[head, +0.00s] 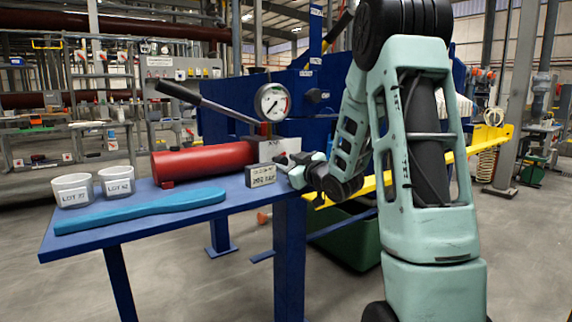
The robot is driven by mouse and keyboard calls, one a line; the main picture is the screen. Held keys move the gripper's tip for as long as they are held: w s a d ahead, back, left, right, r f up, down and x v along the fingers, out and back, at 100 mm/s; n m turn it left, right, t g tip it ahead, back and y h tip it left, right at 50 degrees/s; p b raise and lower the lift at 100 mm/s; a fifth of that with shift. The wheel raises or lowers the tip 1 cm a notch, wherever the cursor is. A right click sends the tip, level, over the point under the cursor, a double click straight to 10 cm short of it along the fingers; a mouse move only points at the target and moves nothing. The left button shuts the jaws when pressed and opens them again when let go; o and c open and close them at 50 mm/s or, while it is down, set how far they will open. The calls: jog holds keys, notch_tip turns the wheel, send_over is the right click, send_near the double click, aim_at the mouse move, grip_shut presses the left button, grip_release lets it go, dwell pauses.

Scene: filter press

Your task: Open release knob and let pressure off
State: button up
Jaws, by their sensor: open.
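A red hydraulic cylinder (203,162) lies on the blue bench, with a pale block (271,148) at its right end. A long pump lever (206,104) slants up to the left from that end. A round pressure gauge (272,102) stands above the block; its reading is too small to tell. My gripper (282,161) is open at the block's right side, pointing left. My gripper partly hides that area, and I cannot tell whether it touches anything.
A small grey labelled block (261,176) stands just left of my gripper at the bench edge. Two labelled white cups (73,190) (116,181) and a blue flat tool (140,210) lie on the bench (190,216) at left. A yellow rail (460,153) runs behind my arm.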

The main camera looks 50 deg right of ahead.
jog(key=shift+w+d, duration=0.15)
jog(key=shift+w, duration=0.55)
jog(key=c, duration=0.7)
jog(key=m+p, duration=0.2)
jog(key=m, duration=0.1)
jog(key=shift+r, duration=0.15)
jog(key=shift+m, duration=0.8)
jog(key=shift+f, duration=0.2)
jog(key=o, duration=0.7)
